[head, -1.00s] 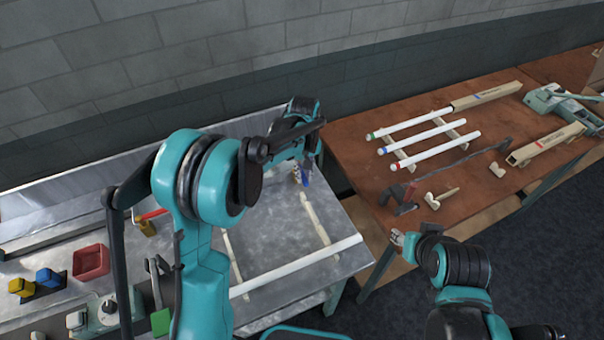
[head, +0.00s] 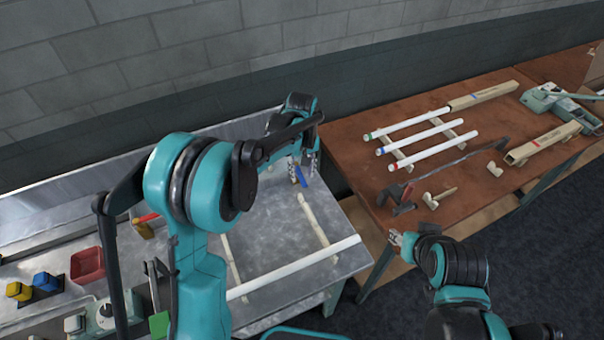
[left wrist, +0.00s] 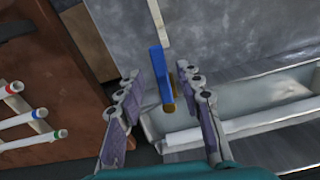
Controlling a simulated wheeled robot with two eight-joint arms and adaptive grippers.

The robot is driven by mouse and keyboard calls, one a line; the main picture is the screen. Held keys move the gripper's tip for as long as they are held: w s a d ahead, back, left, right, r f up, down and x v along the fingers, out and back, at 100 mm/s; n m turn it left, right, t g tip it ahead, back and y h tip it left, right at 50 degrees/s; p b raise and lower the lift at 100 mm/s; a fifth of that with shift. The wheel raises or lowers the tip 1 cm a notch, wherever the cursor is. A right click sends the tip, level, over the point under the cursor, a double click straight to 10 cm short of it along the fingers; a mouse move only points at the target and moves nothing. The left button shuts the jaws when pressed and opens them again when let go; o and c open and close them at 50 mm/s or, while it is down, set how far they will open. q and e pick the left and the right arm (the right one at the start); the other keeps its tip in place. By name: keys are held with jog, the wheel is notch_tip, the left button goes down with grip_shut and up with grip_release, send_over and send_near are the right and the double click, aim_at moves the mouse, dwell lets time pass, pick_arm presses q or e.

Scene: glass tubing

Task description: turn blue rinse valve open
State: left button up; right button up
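The blue valve handle (head: 300,175) stands at the far right part of the metal bench, beside my left gripper (head: 307,166). In the left wrist view the long blue lever (left wrist: 159,70) lies between the two spread fingers of my left gripper (left wrist: 156,82), with a brass valve part (left wrist: 168,100) below it. The fingers are open, with a visible gap on both sides of the lever. My right gripper (head: 397,239) is low in front of the wooden table; its finger opening is too small to judge.
A red-handled valve (head: 146,220) is at the bench's left, partly behind my left arm. A long white tube (head: 300,266) lies across the bench front. The wooden table (head: 375,172) holds white tubes with coloured ends (head: 432,152). A wall stands behind the bench.

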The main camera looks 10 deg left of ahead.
aim_at(302, 179)
pick_arm(q)
notch_tip(302, 179, up, 11)
jog(key=shift+f, duration=0.2)
jog(key=shift+s, duration=0.1)
dwell(0.4)
jog(key=s+a+m+t+b, duration=0.3)
jog(key=s+a+t+b, duration=0.15)
jog(key=s, duration=0.75)
jog(key=s+a+f+m+t+b, duration=0.2)
jog(key=s+a+f, duration=0.1)
jog(key=s+f, duration=0.4)
jog(key=s, duration=0.3)
jog(key=shift+s+a+f+m+t+b, duration=0.25)
jog(key=shift+s+a+m+t+b, duration=0.05)
jog(key=shift+s+t, duration=0.1)
